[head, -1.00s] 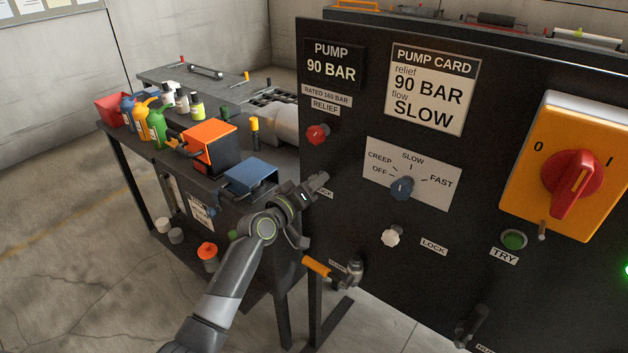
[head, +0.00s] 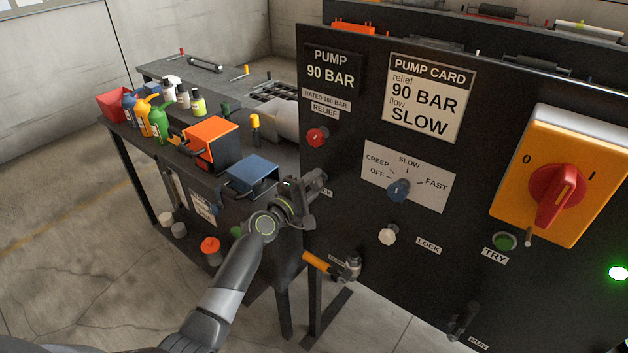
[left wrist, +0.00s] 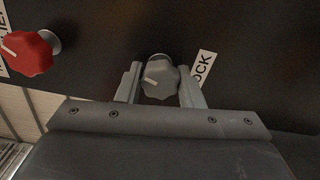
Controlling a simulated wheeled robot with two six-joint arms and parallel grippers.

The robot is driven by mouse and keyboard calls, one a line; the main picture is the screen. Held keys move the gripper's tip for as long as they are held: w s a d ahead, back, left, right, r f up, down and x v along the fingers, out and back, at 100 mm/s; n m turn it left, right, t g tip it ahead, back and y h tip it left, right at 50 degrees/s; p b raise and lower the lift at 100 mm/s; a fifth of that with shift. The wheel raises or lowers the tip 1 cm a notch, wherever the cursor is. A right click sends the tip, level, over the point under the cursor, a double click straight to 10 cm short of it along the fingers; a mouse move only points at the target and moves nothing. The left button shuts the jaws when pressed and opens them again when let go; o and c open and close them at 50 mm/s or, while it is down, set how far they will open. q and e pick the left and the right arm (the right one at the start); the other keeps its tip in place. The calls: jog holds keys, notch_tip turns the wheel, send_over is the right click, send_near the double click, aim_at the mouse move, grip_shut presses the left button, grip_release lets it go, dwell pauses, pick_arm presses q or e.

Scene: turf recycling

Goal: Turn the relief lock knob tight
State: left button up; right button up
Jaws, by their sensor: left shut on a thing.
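The relief lock knob (left wrist: 160,78) is a pale grey lobed knob with a light line on its face. In the left wrist view it sits between the two fingers of my left gripper (left wrist: 160,88), which is shut on it. A label ending in "OCK" (left wrist: 203,70) is beside it. In the head view my left gripper (head: 318,184) is at the left edge of the black panel, below the red relief knob (head: 317,138), and hides the lock knob. The red knob also shows in the left wrist view (left wrist: 27,54). My right gripper is not in view.
An orange-handled valve (head: 318,263) is below my gripper. A cluttered bench stands left.

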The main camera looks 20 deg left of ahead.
pick_arm(q)
jog(key=shift+n+p, duration=0.5)
jog(key=shift+n, duration=1.1)
jog(key=shift+f, duration=0.1)
jog(key=o, duration=1)
jog(key=v, duration=1.7)
jog(key=shift+s+b, duration=0.2)
jog(key=shift+b, duration=0.25)
jog(key=shift+a, duration=0.15)
